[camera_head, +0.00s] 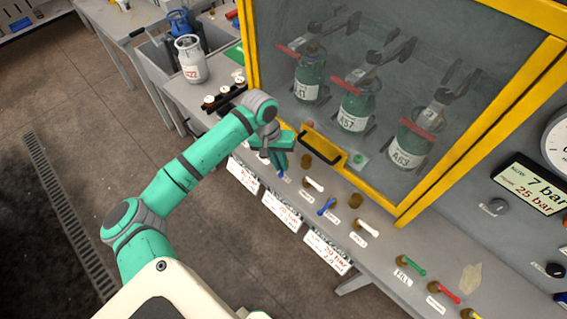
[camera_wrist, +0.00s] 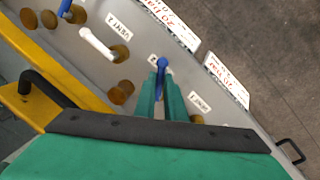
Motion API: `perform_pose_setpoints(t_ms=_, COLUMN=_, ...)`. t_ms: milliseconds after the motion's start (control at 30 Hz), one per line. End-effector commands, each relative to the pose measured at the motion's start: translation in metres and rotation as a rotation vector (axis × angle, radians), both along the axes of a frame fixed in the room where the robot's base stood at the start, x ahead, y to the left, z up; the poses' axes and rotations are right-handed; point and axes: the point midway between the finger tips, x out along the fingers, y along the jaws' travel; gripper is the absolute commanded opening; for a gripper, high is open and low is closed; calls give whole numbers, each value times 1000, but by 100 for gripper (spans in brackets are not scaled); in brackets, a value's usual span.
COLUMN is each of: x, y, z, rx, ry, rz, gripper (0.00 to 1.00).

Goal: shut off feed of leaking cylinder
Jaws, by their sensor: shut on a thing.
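Three green cylinders stand behind the yellow-framed glass, the left one (camera_head: 308,82), the middle one (camera_head: 354,106) labelled A57 and the right one (camera_head: 411,148) labelled A63. I cannot tell which leaks. A row of levers runs along the panel in front. My gripper (camera_head: 279,172) is low at the left end of this row. In the wrist view its green fingers (camera_wrist: 161,92) are shut on a blue lever (camera_wrist: 162,66). Another blue lever (camera_head: 327,206) and white levers (camera_head: 314,184) (camera_head: 367,228) lie further right in the head view.
The yellow frame's black handle (camera_head: 322,146) is close beside my gripper. Coloured levers, green (camera_head: 412,265) and red (camera_head: 444,292), lie at lower right. A gauge display (camera_head: 530,187) reads 7 bar and 25 bar. A white cylinder (camera_head: 190,60) stands at the back left.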

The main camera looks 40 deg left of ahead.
Motion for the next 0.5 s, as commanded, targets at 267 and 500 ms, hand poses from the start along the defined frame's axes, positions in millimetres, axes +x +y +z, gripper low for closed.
perform_pose_setpoints(t_ms=267, x=-1, y=11, z=2, rx=4, ry=1, rz=-253, gripper=0)
perform_pose_setpoints(t_ms=500, x=-1, y=17, z=2, rx=3, ry=-1, rz=-430, gripper=0)
